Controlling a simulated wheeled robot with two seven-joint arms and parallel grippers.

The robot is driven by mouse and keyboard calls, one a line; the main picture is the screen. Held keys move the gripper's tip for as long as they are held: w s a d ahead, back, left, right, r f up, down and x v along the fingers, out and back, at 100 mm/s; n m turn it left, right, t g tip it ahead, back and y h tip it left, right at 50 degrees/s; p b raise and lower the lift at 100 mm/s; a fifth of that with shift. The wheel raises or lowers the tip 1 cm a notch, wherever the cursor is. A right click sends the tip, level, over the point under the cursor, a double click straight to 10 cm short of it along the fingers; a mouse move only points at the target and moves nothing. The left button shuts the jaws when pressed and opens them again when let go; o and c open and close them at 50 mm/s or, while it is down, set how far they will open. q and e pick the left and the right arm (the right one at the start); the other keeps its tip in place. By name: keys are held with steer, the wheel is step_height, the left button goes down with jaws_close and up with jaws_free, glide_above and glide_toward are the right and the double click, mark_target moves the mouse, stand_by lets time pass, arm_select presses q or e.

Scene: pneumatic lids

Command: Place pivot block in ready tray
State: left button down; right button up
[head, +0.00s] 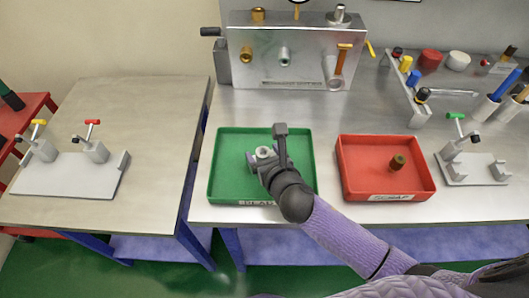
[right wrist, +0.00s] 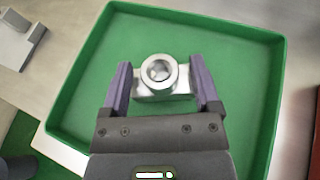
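The pivot block (right wrist: 160,78) is a small silver block with a round ring on top. In the right wrist view it spans the space between the two fingers of my right gripper (right wrist: 161,88), with no clear gap at either side. In the head view the block (head: 264,153) and my right gripper (head: 268,163) are over the green tray (head: 228,190). Whether the block touches the tray floor is hard to tell. The green tray, whose front label is partly covered by my arm, also fills the right wrist view (right wrist: 222,45). My left gripper is not in view.
A red tray (head: 358,183) labelled SCRAP, with a small dark part (head: 397,162) inside, stands to the right. A metal fixture panel (head: 290,50) stands behind. Toggle clamps on a grey plate (head: 70,178) sit on the left table. The rest of the green tray is empty.

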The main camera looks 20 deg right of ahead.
steer(key=shift+s+r, duration=0.1)
steer(key=shift+r, duration=0.2)
steer(key=p+v, duration=0.3)
steer(key=v, duration=0.8)
steer(key=shift+s, duration=0.35)
steer(key=shift+r, duration=0.1)
